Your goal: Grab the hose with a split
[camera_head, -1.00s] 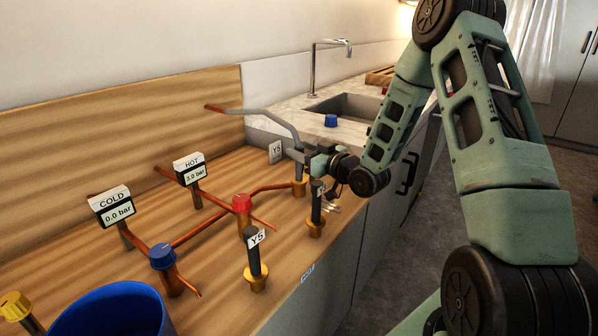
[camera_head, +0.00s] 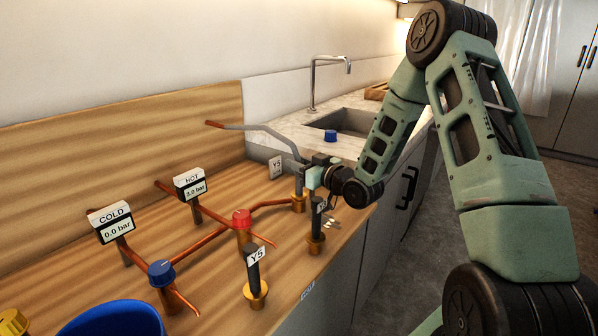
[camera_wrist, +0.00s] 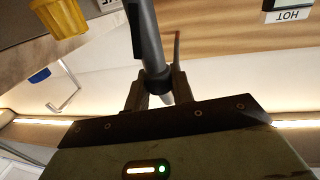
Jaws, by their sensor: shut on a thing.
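A grey hose (camera_head: 263,129) runs from a copper pipe end at the wooden back panel and curves down to my gripper (camera_head: 310,172). In the wrist view the hose (camera_wrist: 147,40) passes between the fingers of my gripper (camera_wrist: 152,88), which is shut on it. A dark band sits on the hose at the fingers. I cannot make out a split. Short dark upright hoses stand in brass bases: one tagged Y5 (camera_head: 253,270) at the front, one (camera_head: 316,215) just below my gripper. The brass fitting (camera_head: 298,200) under the gripper is partly hidden.
Copper pipes with a HOT gauge (camera_head: 188,183), a COLD gauge (camera_head: 112,220), a red knob (camera_head: 241,217) and a blue knob (camera_head: 161,272) stand on the wooden counter. A blue bucket (camera_head: 112,318) is front left. A sink (camera_head: 350,120) and a blue cap (camera_head: 330,136) lie behind.

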